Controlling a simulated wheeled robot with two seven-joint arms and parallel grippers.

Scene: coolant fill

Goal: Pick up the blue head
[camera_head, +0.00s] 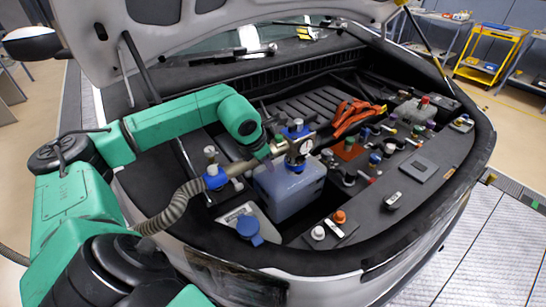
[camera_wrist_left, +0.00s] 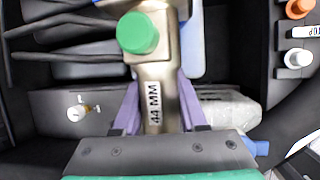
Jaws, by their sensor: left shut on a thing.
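The blue head (camera_head: 297,131) is a metal filling head with blue parts, a round gauge and a ribbed hose at its left end. It stands over the pale blue-grey coolant tank (camera_head: 290,188); I cannot tell whether it is seated on it or just above it. My left gripper (camera_head: 268,158) comes in from the left and is shut on the head's body. In the left wrist view, the purple fingers of my gripper (camera_wrist_left: 158,102) flank a brass-coloured body labelled "44 MM" (camera_wrist_left: 154,103), with a green knob (camera_wrist_left: 138,33) on top. My right gripper is not in view.
The hose (camera_head: 172,208) loops beside my left arm. A white reservoir with a blue cap (camera_head: 249,228) sits in front. Orange cables (camera_head: 355,116) and several small coloured caps lie to the right. The raised hood (camera_head: 190,35) is overhead. A yellow cart (camera_head: 490,55) stands far behind.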

